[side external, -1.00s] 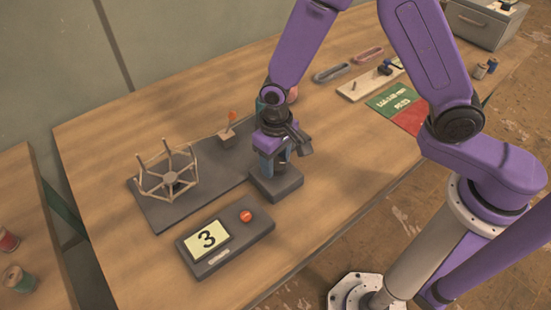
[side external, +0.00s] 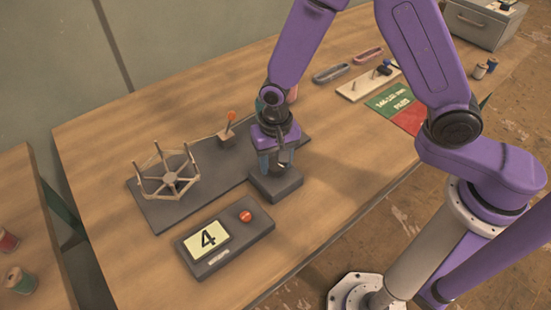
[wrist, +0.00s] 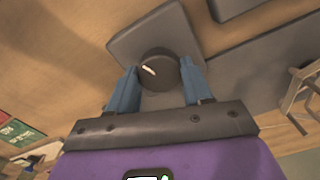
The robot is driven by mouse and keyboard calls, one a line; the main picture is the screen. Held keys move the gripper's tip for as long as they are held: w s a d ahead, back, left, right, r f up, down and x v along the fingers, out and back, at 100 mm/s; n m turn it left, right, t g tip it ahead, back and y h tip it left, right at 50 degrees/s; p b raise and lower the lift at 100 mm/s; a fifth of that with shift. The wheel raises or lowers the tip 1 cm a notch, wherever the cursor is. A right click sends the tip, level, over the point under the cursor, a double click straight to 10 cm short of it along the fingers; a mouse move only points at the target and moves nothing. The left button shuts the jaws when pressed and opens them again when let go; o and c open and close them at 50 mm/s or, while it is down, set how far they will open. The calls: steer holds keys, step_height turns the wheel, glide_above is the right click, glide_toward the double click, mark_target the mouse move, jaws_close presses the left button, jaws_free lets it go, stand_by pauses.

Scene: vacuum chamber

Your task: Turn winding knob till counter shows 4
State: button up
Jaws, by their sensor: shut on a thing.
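In the side view the knob is mostly hidden by my fingers. The counter (side external: 208,239) is a grey box with a pale display that reads 4. The wooden six-armed winding reel (side external: 168,180) stands at the left end of the base plate (side external: 205,207).
A red button (side external: 246,216) sits on the counter box, close in front of the knob block. Green and red mats (side external: 390,100) and a pegboard (side external: 368,85) lie to the right.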

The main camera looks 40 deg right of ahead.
steer(key=o, duration=1)
steer(key=shift+o, duration=0.2)
steer(key=shift+r, duration=0.15)
step_height(320, 180, up, 17)
steer(key=shift+r, duration=0.1)
steer(key=s+d+n, duration=0.8)
steer(key=s, duration=0.2)
steer(key=s+d+n, duration=0.8)
steer(key=s, duration=0.3)
steer(key=shift+s+d+f, duration=0.2)
steer(key=shift+d+f, duration=0.1)
steer(key=shift+f, duration=0.1)
